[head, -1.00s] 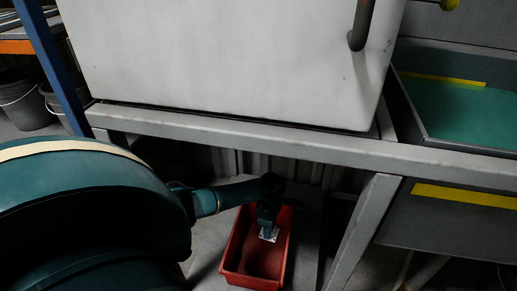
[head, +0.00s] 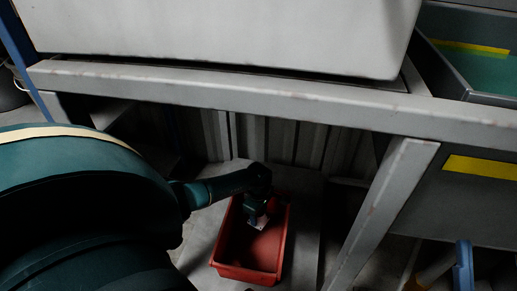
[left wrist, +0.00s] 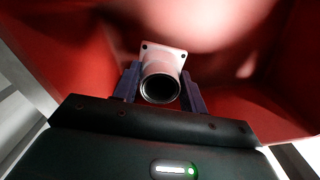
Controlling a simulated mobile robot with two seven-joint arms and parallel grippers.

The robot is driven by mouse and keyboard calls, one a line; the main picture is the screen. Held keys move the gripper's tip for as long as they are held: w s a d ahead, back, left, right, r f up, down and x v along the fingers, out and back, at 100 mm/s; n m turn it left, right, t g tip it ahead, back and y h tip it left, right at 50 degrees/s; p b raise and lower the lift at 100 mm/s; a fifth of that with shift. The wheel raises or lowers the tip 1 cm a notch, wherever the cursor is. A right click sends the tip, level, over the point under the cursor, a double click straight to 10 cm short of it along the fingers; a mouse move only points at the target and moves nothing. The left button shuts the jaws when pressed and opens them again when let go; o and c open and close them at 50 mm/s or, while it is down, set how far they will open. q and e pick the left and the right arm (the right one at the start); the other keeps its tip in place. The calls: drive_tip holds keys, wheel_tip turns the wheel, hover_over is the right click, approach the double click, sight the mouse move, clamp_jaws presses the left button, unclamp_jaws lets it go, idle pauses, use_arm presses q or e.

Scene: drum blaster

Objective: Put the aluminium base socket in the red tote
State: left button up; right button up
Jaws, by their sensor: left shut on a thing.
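The aluminium base socket (left wrist: 161,72) is a pale tube on a square flange with corner holes. In the left wrist view my left gripper (left wrist: 160,88) is shut on its tube, one blue finger on each side. The flange points away from the gripper, toward the red tote (left wrist: 70,60). In the head view the red tote (head: 232,273) stands low under the bench frame. My left gripper (head: 256,212) reaches down within its outline, with the socket (head: 258,223) at its tip. I cannot tell whether the flange touches the tote's floor. My right gripper is not in view.
A grey steel bench frame (head: 270,98) crosses above the tote, with a slanting leg (head: 385,210) to its right. A large white housing (head: 220,35) sits on the bench. A grey bin with a yellow stripe (head: 480,168) is at the right.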

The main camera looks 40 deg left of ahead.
use_arm(q)
wheel_tip(320, 180, down, 3)
drive_tip(key=shift+f+b, duration=0.2)
drive_tip(key=shift+b, duration=0.95)
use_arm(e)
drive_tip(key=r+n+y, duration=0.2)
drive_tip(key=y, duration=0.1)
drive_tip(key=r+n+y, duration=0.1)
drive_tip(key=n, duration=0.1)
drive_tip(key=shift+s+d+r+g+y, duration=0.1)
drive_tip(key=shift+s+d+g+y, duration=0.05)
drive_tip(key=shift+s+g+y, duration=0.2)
use_arm(q)
drive_tip(key=o, duration=1.2)
drive_tip(key=shift+f, duration=0.1)
